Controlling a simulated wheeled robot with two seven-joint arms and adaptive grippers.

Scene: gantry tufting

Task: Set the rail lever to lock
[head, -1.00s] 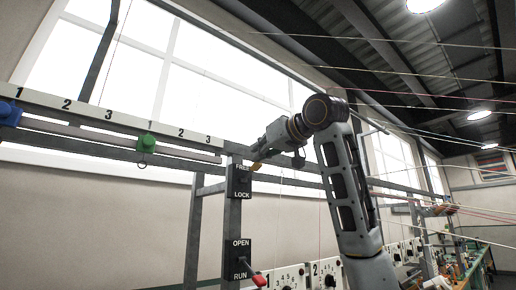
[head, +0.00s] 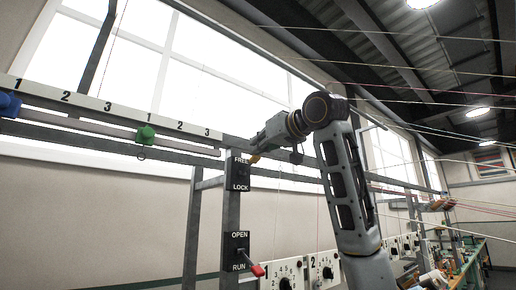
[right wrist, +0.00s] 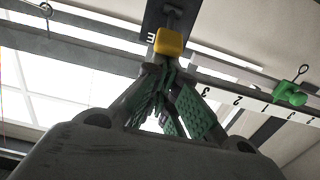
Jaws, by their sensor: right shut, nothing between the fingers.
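The rail lever has a yellow knob (head: 255,158) and sits on a dark plate (head: 238,175) marked FREE above LOCK, on an upright post. The knob is level with the FREE word. In the right wrist view the yellow knob (right wrist: 170,42) stands just beyond my fingertips, in front of the dark plate (right wrist: 160,14). My right gripper (head: 259,149) reaches in from the right at the knob; its green-padded fingers (right wrist: 166,72) are shut with nothing between them. I cannot tell whether they touch the knob. My left gripper is not in view.
Below is an OPEN/RUN plate (head: 237,256) with a red-handled lever (head: 257,270) by RUN. A numbered rail (head: 110,106) carries a green slider (head: 145,134) and a blue slider (head: 9,105). White dial boxes (head: 284,275) stand lower right. Threads cross the upper right.

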